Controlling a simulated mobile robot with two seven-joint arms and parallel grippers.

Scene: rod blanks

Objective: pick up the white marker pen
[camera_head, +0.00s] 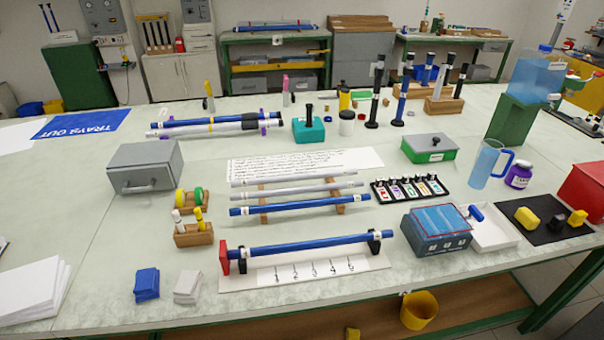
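A small white pen-like piece (177,216) stands upright at the left end of a wooden block (194,237), left of the middle of the table. It looks like the white marker pen, but it is too small to be sure. A yellow piece (200,222) stands beside it in the same block. Neither of my grippers shows in this view.
Behind it is another wooden block with a green piece (198,194). A grey box (145,167) stands to the left-back. A blue rod (300,246) lies on a stand to the right. Blue cloths (147,284) lie in front. The table's left part is mostly clear.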

